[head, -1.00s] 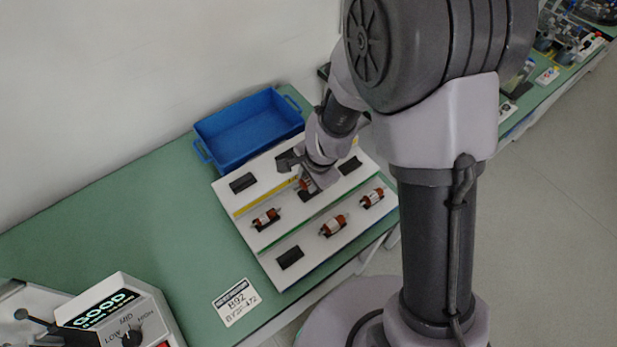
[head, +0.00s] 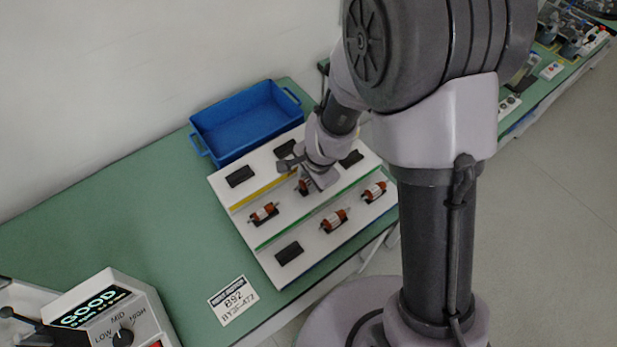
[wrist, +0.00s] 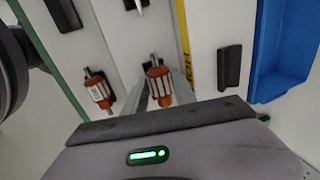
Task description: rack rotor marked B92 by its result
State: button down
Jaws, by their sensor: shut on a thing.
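My gripper (wrist: 157,92) is shut on a red-brown and white rotor (wrist: 158,84), its shaft pointing up in the wrist view. In the head view this rotor (head: 304,186) is partly hidden by my gripper, low over the middle row of the white rack (head: 222,190). I cannot tell whether it rests in a cradle. Another rotor (head: 264,213) sits in the same row to the left. Two rotors (head: 335,219) (head: 374,191) sit in the front row beyond a green stripe (head: 318,212). A card (head: 233,300) reads B92. The tester's screen (head: 88,306) reads GOOD.
Empty black cradles (head: 240,176) lie in the back row behind a yellow stripe (head: 262,192); another empty cradle (head: 289,253) is at the front left. A blue bin (head: 246,128) stands behind the rack.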

jog(key=shift+s+f+b, duration=0.2)
jog(key=shift+f+b, duration=0.1)
jog(key=shift+f, duration=0.15)
dwell(0.4)
jog(key=c, duration=0.9)
grip_release()
jog(key=shift+s+f, duration=0.1)
jog(key=p+v, duration=0.9)
jog(key=v, duration=0.9)
jog(key=shift+w, duration=0.2)
